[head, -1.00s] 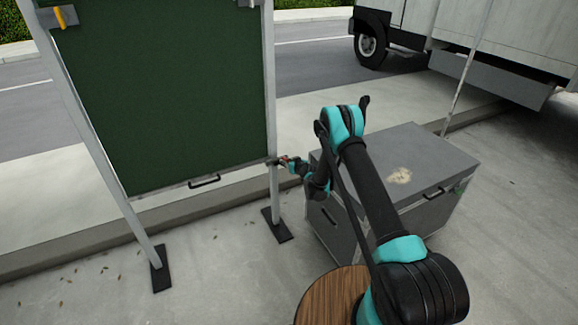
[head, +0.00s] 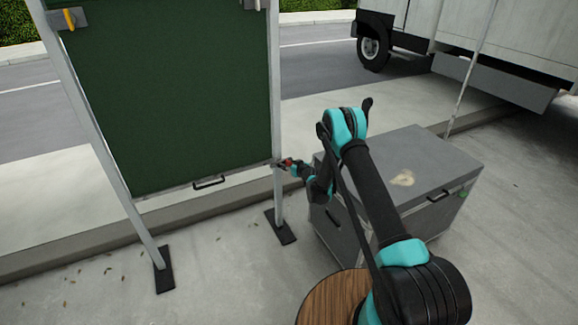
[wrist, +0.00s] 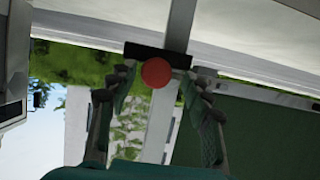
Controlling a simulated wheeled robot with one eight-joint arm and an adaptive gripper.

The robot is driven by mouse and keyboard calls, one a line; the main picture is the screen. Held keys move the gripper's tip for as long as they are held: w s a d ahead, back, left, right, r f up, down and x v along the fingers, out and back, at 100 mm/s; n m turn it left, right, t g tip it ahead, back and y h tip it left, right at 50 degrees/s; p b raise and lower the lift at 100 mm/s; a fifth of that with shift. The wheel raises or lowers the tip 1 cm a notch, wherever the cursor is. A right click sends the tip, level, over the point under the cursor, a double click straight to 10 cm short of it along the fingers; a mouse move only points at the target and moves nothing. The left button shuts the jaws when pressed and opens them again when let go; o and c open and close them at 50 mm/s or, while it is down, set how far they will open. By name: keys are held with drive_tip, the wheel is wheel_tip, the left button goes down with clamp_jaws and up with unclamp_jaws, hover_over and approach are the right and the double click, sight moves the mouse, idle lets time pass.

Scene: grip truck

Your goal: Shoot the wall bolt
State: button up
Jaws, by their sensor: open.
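The bolt's round red knob (wrist: 156,73) shows in the wrist view in front of a short black bar (wrist: 150,52). In the head view the red knob (head: 287,162) is small, at the lower right corner of the green panel (head: 175,95), by its right post. My gripper (wrist: 157,88) is open, one finger on each side of the knob. The knob appears between the fingertips with gaps on both sides; I see no clear contact. In the head view my gripper (head: 296,168) is beside the post, too small to make out its fingers.
The panel's posts stand on black feet (head: 281,227). Black handle (head: 209,182) is on the panel's lower edge. A truck (head: 505,50) stands behind. Pavement in front of the panel is clear.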

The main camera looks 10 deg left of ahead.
drive_tip(key=v, duration=0.7)
drive_tip(key=shift+s, duration=0.1)
drive_tip(key=s+d+r+m+g+h, duration=0.1)
drive_tip(key=s+d+r+g+h, duration=0.1)
drive_tip(key=s+d+r, duration=0.75)
drive_tip(key=s+d+r+m+g+h, duration=0.1)
drive_tip(key=s+d+r, duration=0.5)
drive_tip(key=r, duration=0.6)
drive_tip(key=s+d+m+g+h, duration=0.1)
drive_tip(key=s+d, duration=0.4)
drive_tip(key=s, duration=0.6)
drive_tip(key=s+d+m+g+h, duration=0.1)
drive_tip(key=s+d, duration=0.4)
drive_tip(key=s, duration=0.6)
drive_tip(key=s+d+m+g+h, duration=0.2)
drive_tip(key=s+d, duration=0.3)
drive_tip(key=s, duration=0.6)
drive_tip(key=shift+s+d+r+m, duration=0.2)
drive_tip(key=shift+d+r+m, duration=0.1)
drive_tip(key=shift+m, duration=0.1)
